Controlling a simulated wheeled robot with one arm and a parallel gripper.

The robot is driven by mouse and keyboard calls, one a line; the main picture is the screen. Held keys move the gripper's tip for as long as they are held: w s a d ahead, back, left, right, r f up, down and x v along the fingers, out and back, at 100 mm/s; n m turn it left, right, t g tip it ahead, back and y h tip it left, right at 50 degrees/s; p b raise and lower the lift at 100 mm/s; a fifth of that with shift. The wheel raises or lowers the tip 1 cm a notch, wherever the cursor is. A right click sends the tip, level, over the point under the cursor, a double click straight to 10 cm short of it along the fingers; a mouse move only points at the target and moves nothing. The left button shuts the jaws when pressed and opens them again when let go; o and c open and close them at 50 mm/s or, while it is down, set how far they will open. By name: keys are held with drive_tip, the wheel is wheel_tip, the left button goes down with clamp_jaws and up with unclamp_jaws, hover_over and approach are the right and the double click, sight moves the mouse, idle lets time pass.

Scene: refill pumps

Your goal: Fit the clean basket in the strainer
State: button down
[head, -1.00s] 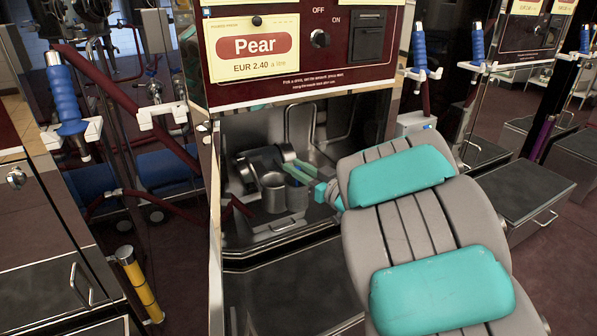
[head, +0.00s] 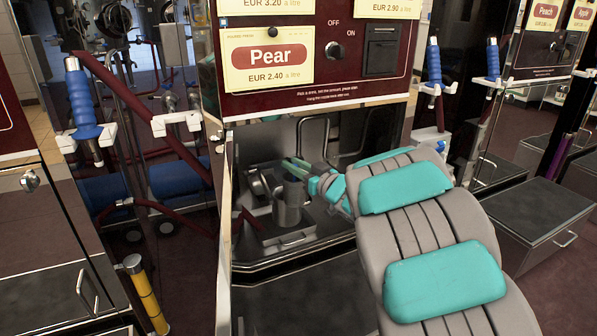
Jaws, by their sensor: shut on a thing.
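In the head view, my gripper (head: 296,164) is inside the open cabinet under the Pear panel, with its greenish fingers pointing left. It is shut on a small grey metal piece that looks like the basket (head: 293,174). This piece is at the top of the upright metal strainer cup (head: 287,211), in line with it in this view. Whether it is above the rim or partly inside is too small to tell. The cup's mouth is hidden by the fingers and the held piece.
A round metal pump part (head: 256,186) lies left of the cup. The cabinet floor has a front lip (head: 290,256). The Pear panel (head: 268,57) overhangs the opening.

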sight(304, 201)
drive_tip(key=w+d+x, duration=0.1)
drive_tip(key=x, duration=0.5)
drive_tip(key=shift+b, duration=0.45)
drive_tip(key=shift+w, duration=0.1)
drive_tip(key=shift+d+p, duration=0.15)
drive_tip(key=shift+p, duration=0.25)
idle(0.6)
wheel_tip(304, 201, down, 10)
drive_tip(key=b, duration=0.3)
drive_tip(key=c, duration=0.6)
unclamp_jaws()
drive_tip(key=shift+r, duration=0.1)
idle(1.4)
drive_tip(key=shift+p+v, duration=0.35)
drive_tip(key=shift+v, duration=3.65)
